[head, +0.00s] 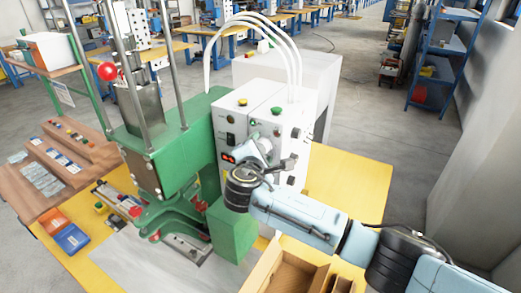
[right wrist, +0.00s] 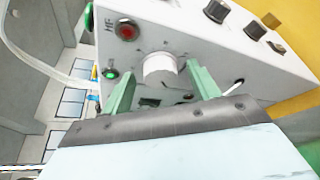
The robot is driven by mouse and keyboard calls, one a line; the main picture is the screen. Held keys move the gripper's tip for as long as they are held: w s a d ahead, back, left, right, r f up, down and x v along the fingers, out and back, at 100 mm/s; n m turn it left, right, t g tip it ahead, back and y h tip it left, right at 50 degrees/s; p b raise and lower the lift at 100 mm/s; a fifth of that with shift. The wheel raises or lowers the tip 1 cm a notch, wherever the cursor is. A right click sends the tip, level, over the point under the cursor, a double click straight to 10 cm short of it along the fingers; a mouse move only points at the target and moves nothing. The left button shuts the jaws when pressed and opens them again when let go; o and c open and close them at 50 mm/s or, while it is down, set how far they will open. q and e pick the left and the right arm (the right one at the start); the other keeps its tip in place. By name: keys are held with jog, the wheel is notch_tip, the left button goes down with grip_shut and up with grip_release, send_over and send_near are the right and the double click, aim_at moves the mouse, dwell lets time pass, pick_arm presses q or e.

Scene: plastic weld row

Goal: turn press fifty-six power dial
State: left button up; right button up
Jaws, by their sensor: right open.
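The press (head: 165,155) is a green machine on a yellow table, with a white control box (head: 230,115) beside it. In the right wrist view, a pale round knob (right wrist: 160,67) stands out from the box's panel; it looks like the power dial, but I see no readable label on it. My right gripper (right wrist: 159,80) is open, one green finger on each side of the knob. Whether the fingers touch it I cannot tell. In the head view my right arm reaches in from the right and its wrist hides part of the panel. My left gripper is not in view.
A red lamp (right wrist: 127,30) and a green lamp (right wrist: 111,73) sit left of the knob, and black knobs (right wrist: 216,11) lie to its upper right. White hoses (head: 268,30) rise from the box. A cardboard box (head: 292,272) stands on the table below my arm.

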jog(key=c, duration=1)
jog(key=shift+o, duration=0.2)
jog(key=shift+s+f+m+t+y+b, duration=0.15)
jog(key=shift+m+t+b, duration=0.3)
jog(key=shift+m+b, duration=0.95)
jog(key=shift+w+f+m+t+y+b, duration=0.1)
jog(key=shift+m+t+b, duration=0.45)
jog(key=shift+b, duration=1.6)
jog(key=shift+s+f+m+t+y+b, duration=0.15)
jog(key=shift+m+t+b, duration=0.25)
jog(key=shift+m+b, duration=1.05)
jog(key=shift+w+n+b, duration=0.1)
jog(key=shift+n+b, duration=0.25)
jog(key=shift+n, duration=0.05)
jog(key=o, duration=1)
jog(key=shift+c, duration=0.2)
